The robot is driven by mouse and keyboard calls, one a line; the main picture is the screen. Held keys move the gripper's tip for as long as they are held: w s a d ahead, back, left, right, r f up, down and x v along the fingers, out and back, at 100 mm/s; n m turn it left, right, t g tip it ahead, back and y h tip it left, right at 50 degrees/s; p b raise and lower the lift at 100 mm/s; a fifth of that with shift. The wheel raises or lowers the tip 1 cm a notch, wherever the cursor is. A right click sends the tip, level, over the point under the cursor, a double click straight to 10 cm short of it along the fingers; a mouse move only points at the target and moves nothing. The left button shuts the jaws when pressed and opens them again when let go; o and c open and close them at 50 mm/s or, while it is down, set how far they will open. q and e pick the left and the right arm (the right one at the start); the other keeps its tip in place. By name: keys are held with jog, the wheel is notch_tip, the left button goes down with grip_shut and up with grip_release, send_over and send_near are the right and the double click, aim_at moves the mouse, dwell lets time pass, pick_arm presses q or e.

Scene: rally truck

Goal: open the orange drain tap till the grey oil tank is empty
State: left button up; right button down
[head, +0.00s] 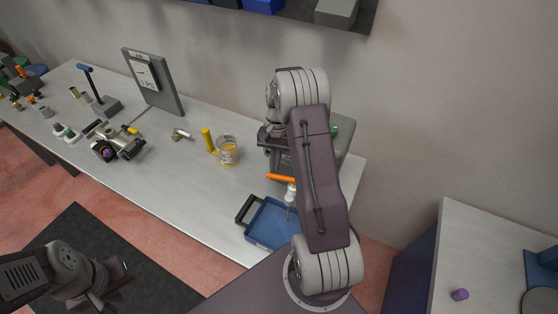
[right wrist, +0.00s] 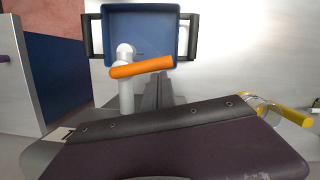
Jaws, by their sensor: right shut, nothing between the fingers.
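The orange drain tap (head: 281,177) shows its orange handle beside a white spout (head: 291,191), above a blue tray (head: 268,225). A thin brown streak (head: 289,213) hangs below the spout. In the right wrist view the orange handle (right wrist: 142,67) lies across, slightly tilted, in front of the blue tray (right wrist: 120,15). The grey oil tank (head: 346,130), with a green cap, is mostly hidden behind my right arm; its level cannot be seen. My right gripper (right wrist: 158,92) is shut and empty, close to the handle; contact is unclear. My left gripper (head: 122,272) is low at the left, away from the bench.
A metal part (head: 115,144), a grey stand with a sheet (head: 152,82) and several small items fill the bench's left. A second table (head: 480,250) is at right.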

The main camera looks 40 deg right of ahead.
jog(key=a+n, duration=0.1)
jog(key=n, duration=0.1)
jog(key=s+a+n, duration=0.1)
jog(key=shift+s+a+n+h, duration=0.15)
jog(key=shift+a+n+h, duration=0.05)
jog(key=shift+n+h, duration=0.2)
jog(key=shift+s+a+n+g+h, duration=0.1)
jog(key=shift+s+a+n+h, duration=0.3)
jog(key=shift+s+n, duration=0.85)
jog(key=shift+s+a+n+g+h, duration=0.1)
jog(key=shift+s+a+n+h, duration=0.3)
jog(key=shift+n, duration=1.4)
jog(key=shift+s+a+n+g+h, duration=0.15)
jog(key=shift+s+a+n, duration=0.45)
jog(key=shift+s+n, duration=0.7)
jog(key=shift+w+n, duration=0.2)
jog(key=shift+n, duration=0.15)
